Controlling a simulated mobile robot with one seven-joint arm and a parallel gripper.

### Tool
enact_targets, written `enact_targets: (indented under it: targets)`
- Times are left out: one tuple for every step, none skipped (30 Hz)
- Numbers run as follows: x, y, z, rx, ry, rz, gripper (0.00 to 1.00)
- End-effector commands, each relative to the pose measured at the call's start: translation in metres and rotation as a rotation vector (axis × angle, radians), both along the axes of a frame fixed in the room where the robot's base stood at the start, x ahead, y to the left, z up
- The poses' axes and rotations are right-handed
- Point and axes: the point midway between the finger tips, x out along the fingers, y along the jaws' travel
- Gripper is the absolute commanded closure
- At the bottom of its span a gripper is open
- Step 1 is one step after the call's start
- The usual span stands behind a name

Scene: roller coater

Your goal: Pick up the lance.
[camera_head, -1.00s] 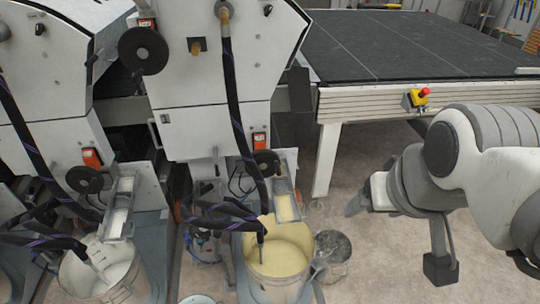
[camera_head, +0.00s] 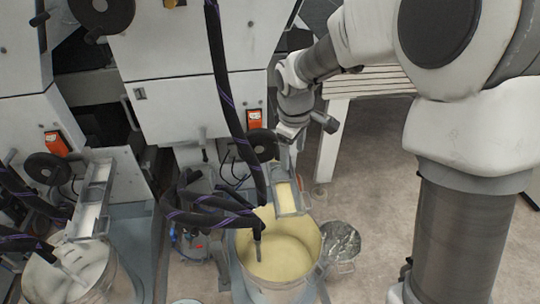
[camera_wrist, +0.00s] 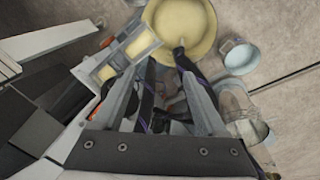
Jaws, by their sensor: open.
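The lance (camera_head: 258,247) is a thin grey rod on the end of black hoses with purple stripes. It stands tilted in a bucket (camera_head: 318,255) of pale yellow liquid, its lower end hidden in the liquid. In the wrist view the dark lance (camera_wrist: 180,56) reaches over the rim of the yellow bucket (camera_wrist: 207,40), beyond my fingertips. My gripper (camera_wrist: 160,76) is open and holds nothing. In the head view my gripper (camera_head: 289,150) hangs above and behind the bucket, to the upper right of the lance, apart from it.
A second bucket (camera_head: 118,290) of white liquid with its own hose stands at the left. A metal tray (camera_head: 290,203) juts over the yellow bucket. A small container (camera_head: 342,240) stands to its right. Black hoses (camera_head: 222,100) hang from the machine. Floor at right is free.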

Motion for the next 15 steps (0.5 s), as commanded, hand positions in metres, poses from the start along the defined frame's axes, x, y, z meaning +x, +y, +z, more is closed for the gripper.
enact_targets:
  targets:
    - [0.007, 0.013, -0.037, -0.007, 0.026, 0.055, 0.25]
    - [0.011, 0.019, -0.051, -0.009, 0.037, 0.086, 0.25]
    - [0.015, 0.028, -0.071, -0.014, 0.051, 0.128, 0.25]
    - [0.018, 0.035, -0.087, -0.017, 0.063, 0.162, 0.25]
    - [0.02, 0.041, -0.102, -0.018, 0.074, 0.193, 0.25]
    - [0.023, 0.05, -0.123, -0.02, 0.088, 0.233, 0.25]
    - [0.025, 0.056, -0.138, -0.022, 0.098, 0.263, 0.25]
    - [0.026, 0.062, -0.153, -0.023, 0.107, 0.291, 0.25]
    - [0.027, 0.069, -0.171, -0.023, 0.119, 0.328, 0.25]
    - [0.027, 0.074, -0.184, -0.023, 0.128, 0.352, 0.25]
    - [0.028, 0.079, -0.196, -0.022, 0.136, 0.376, 0.25]
    - [0.027, 0.084, -0.211, -0.023, 0.146, 0.402, 0.25]
    - [0.027, 0.088, -0.22, -0.023, 0.152, 0.421, 0.25]
    - [0.027, 0.091, -0.229, -0.022, 0.157, 0.436, 0.25]
    - [0.027, 0.095, -0.239, -0.022, 0.163, 0.456, 0.25]
